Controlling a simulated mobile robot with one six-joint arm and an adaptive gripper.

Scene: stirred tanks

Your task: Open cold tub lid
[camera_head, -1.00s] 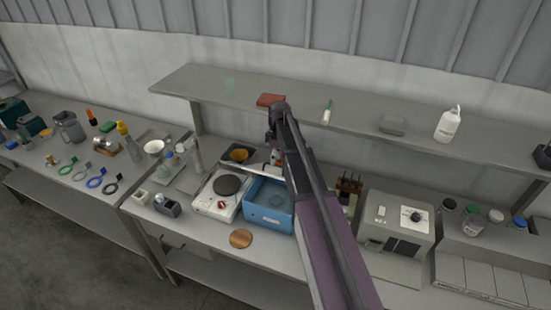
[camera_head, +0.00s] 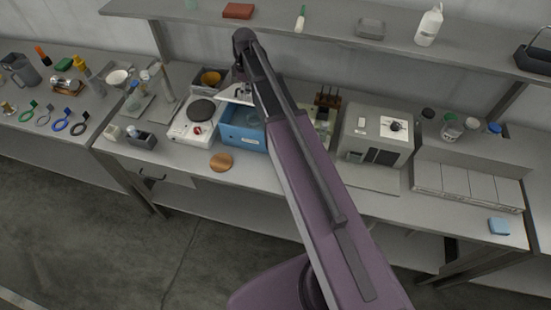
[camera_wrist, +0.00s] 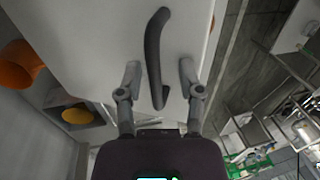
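The cold tub (camera_head: 237,135) is a blue box on the bench in the head view. Its blue inside shows, so it stands at least partly uncovered. A pale lid (camera_head: 236,94) is tilted up at its back left, partly hidden by my arm. In the wrist view the pale lid (camera_wrist: 95,30) fills the upper middle, with a dark curved handle (camera_wrist: 154,50) on it. My gripper (camera_wrist: 159,68) is open, its fingers apart on either side of the handle, with gaps to it. In the head view my gripper (camera_head: 242,76) is small and lies by the lid.
A hotplate (camera_head: 198,118) stands close left of the tub, and a grey instrument (camera_head: 372,135) stands to its right. A round wooden disc (camera_head: 221,162) lies in front. A shelf (camera_head: 330,25) runs above and behind. An orange bowl (camera_head: 210,78) is behind the hotplate.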

